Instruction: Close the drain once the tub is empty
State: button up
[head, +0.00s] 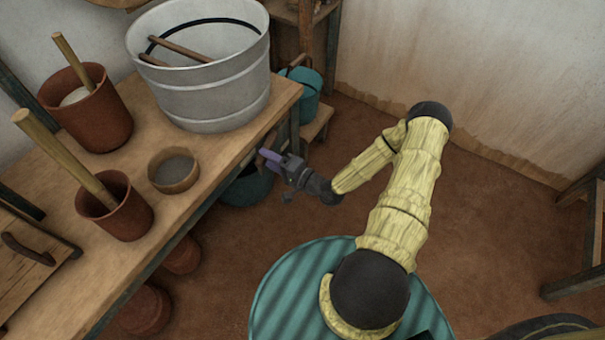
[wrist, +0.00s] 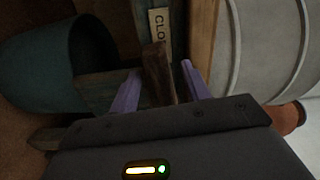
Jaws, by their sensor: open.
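The grey metal tub (head: 215,105) stands on the wooden bench at the upper left of the head view. Two wooden rods and a dark curved line show inside it; I cannot tell whether any liquid is left. Its ribbed wall (wrist: 262,50) fills the right of the wrist view. My gripper (head: 268,157) is beside the bench edge, below the tub. In the wrist view my gripper (wrist: 162,82) is open, with a brown wooden lever (wrist: 156,72) between its purple fingers. A label (wrist: 158,28) reading "CLO" is beyond the lever, partly cut off. The drain opening is hidden.
A dark teal bucket (wrist: 35,62) is at the left in the wrist view; it shows under the bench edge (head: 246,188) in the head view. Clay pots (head: 92,112) and a bowl (head: 174,172) stand on the bench (head: 150,115).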

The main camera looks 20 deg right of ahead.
jog(key=p+v, duration=0.3)
jog(key=v, duration=1.2)
jog(key=shift+r, duration=0.15)
jog(key=c, duration=0.6)
jog(key=shift+w+a+r+m+p, duration=0.1)
jog(key=shift+w+m+p, duration=0.1)
jog(key=shift+m+p, duration=0.3)
jog(key=c, duration=0.3)
jog(key=m+p, duration=0.1)
jog(key=w+a+m+g+h+p, duration=0.1)
jog(key=m, duration=0.1)
jog(key=w+m+g+h+p, duration=0.1)
jog(key=m, duration=0.1)
jog(key=shift+w+a+r, duration=0.15)
jog(key=shift+a+r, duration=0.15)
jog(key=shift+r, duration=0.1)
grip_shut()
jog(key=m+g+h+p, duration=0.1)
jog(key=m, duration=0.3)
jog(key=w+a+m+g+h+p, duration=0.1)
jog(key=m+h+p, duration=0.1)
jog(key=m, duration=0.2)
jog(key=m+g+h+p, duration=0.1)
jog(key=m+p, duration=0.1)
jog(key=m, duration=0.2)
jog(key=shift+w+a+r+g, duration=0.15)
jog(key=shift+a+r+g, duration=0.15)
jog(key=shift+a+r, duration=0.1)
